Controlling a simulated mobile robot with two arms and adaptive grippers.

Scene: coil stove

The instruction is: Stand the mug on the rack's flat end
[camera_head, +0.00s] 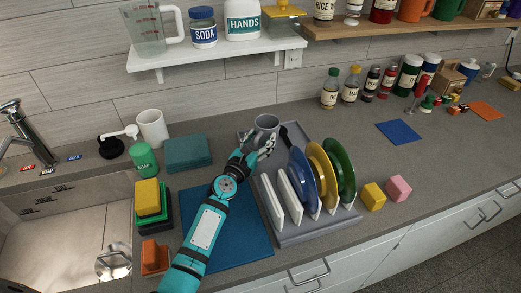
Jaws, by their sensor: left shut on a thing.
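My left gripper (264,144) is shut on the grey mug (266,123), at the mug's near side. The mug looks upright, with its opening facing up. It is over or at the far, flat end of the grey dish rack (315,232); I cannot tell whether its base touches the rack. My gripper and forearm hide part of the rack's left side. My right gripper is not in view.
Blue, yellow and green plates (342,170) and white dividers (271,200) fill the rack's near part. A dark utensil (284,137) is right of the mug. A white cup (153,127) and teal cloths (188,152) are at left. A shelf (225,55) hangs above.

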